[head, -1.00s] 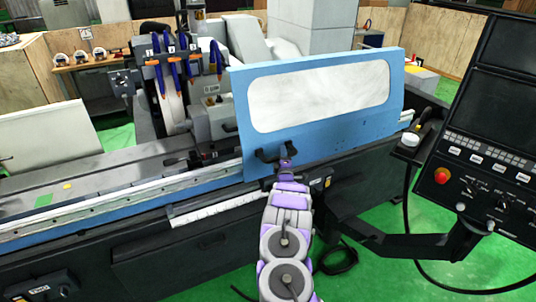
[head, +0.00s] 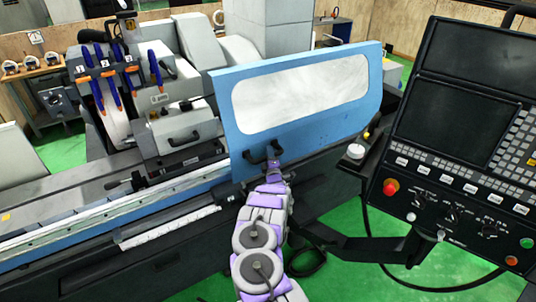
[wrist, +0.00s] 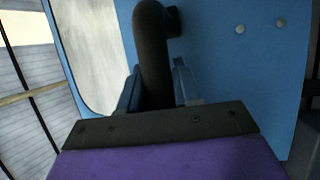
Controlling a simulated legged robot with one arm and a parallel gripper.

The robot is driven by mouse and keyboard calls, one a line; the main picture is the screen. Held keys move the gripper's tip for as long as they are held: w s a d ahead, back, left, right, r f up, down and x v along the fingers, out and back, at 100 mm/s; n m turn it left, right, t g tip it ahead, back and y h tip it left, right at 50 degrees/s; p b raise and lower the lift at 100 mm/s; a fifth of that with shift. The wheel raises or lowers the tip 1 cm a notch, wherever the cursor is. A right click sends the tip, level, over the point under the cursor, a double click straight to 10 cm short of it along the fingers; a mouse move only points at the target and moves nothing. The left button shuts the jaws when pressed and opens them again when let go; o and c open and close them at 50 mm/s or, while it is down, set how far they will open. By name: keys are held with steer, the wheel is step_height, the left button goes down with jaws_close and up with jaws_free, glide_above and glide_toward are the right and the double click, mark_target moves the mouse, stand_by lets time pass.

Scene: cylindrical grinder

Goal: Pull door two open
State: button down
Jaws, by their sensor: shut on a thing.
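The blue door (head: 225,110) with a pale window stands upright on the right part of the grinder's front rail. Its black handle (head: 250,157) is near the door's lower left corner. My gripper (head: 276,164) is at this handle, reaching up from below in the head view. In the wrist view the black handle (wrist: 151,50) passes between the fingers of my gripper (wrist: 160,88), which is shut on it. The wrist view also shows the blue door (wrist: 230,75) behind the handle. The part of the handle deep between the fingers is hidden.
The front rail (head: 110,212) runs left from the door. A grey block with a handle (head: 190,138) shows behind the door's left edge. The control panel (head: 455,150) on its dark support arm (head: 365,247) stands close on the right. Green floor shows below.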

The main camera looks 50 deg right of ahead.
steer(key=shift+s+d+f, duration=0.2)
steer(key=shift+s+d, duration=0.05)
steer(key=shift+d, duration=0.3)
steer(key=c, duration=1.2)
jaws_free()
steer(key=shift+d, duration=0.1)
steer(key=shift+c, duration=0.2)
steer(key=o, duration=0.4)
steer(key=shift+w+d+f, duration=0.1)
steer(key=shift+w, duration=0.05)
steer(key=shift+c, duration=0.2)
steer(key=shift+a, duration=0.25)
steer(key=shift+s+a, duration=0.4)
steer(key=shift+s, duration=0.05)
steer(key=p+v, duration=0.2)
steer(key=v, duration=1.4)
steer(key=shift+p, duration=0.35)
steer(key=shift+d+f, duration=0.1)
steer(key=shift+d, duration=0.1)
